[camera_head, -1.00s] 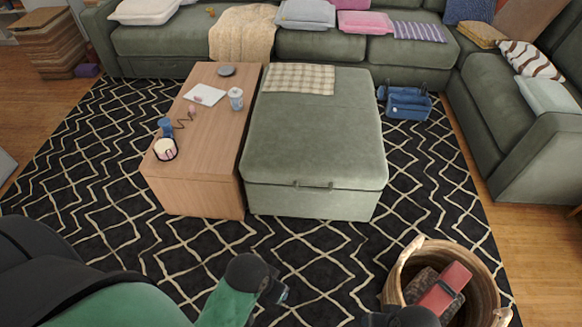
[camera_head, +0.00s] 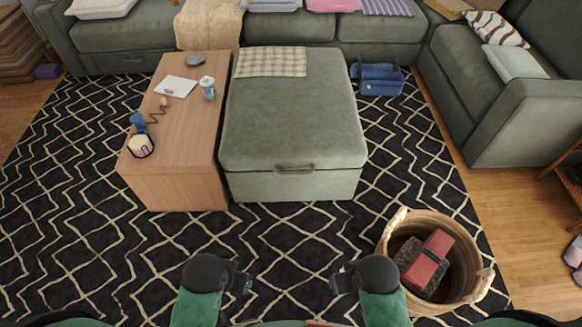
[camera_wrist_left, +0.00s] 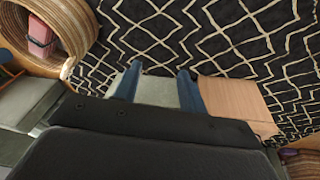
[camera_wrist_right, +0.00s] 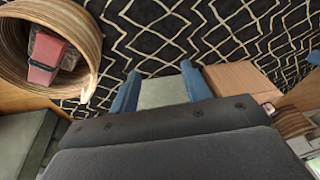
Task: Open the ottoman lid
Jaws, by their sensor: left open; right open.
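The green ottoman (camera_head: 293,120) stands ahead of me on the rug, its lid shut. A dark handle (camera_head: 295,168) shows at the middle of the lid's front edge. A beige checked cloth (camera_head: 271,62) lies over the lid's far left part. My left gripper (camera_head: 247,283) and right gripper (camera_head: 334,284) hang in front of the ottoman, apart from it, on this side of its front face. Both are open and empty. In the left wrist view the ottoman (camera_wrist_left: 157,92) shows between the blue fingers; it also shows in the right wrist view (camera_wrist_right: 163,92).
A wooden coffee table (camera_head: 180,150) with a mug, a candle and papers adjoins the ottoman's left side. A wicker basket (camera_head: 396,222) holding a red-and-brown item stands at right. A blue caddy (camera_head: 380,80) is right of the ottoman. Bare rug lies in front.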

